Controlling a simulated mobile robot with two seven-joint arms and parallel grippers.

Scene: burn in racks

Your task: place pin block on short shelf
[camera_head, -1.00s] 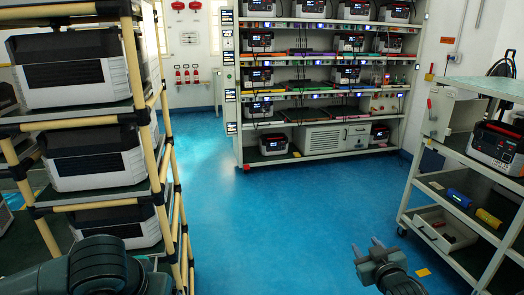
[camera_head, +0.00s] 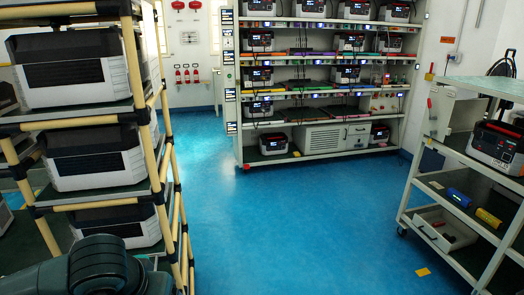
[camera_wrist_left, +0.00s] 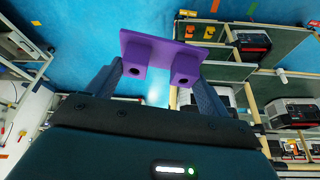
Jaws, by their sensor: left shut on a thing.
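A purple pin block (camera_wrist_left: 160,54), a flat plate with two stubs that each have a dark hole, is in the left wrist view. My left gripper (camera_wrist_left: 158,82) is shut on it, with one finger at each side of the stubs. In the head view only my left arm shows at the bottom left; its gripper and the block are hidden or out of frame. My right gripper is not in view. Which unit is the short shelf I cannot tell; a low shelf unit (camera_head: 428,189) stands at the right.
A yellow-tube rack (camera_head: 150,120) with several grey-white units stands close at the left. A tall white rack (camera_head: 238,90) full of power units stands at the back. The low unit holds a power unit (camera_head: 498,146) and a bin (camera_head: 440,232). Blue floor (camera_head: 300,225) between them is clear.

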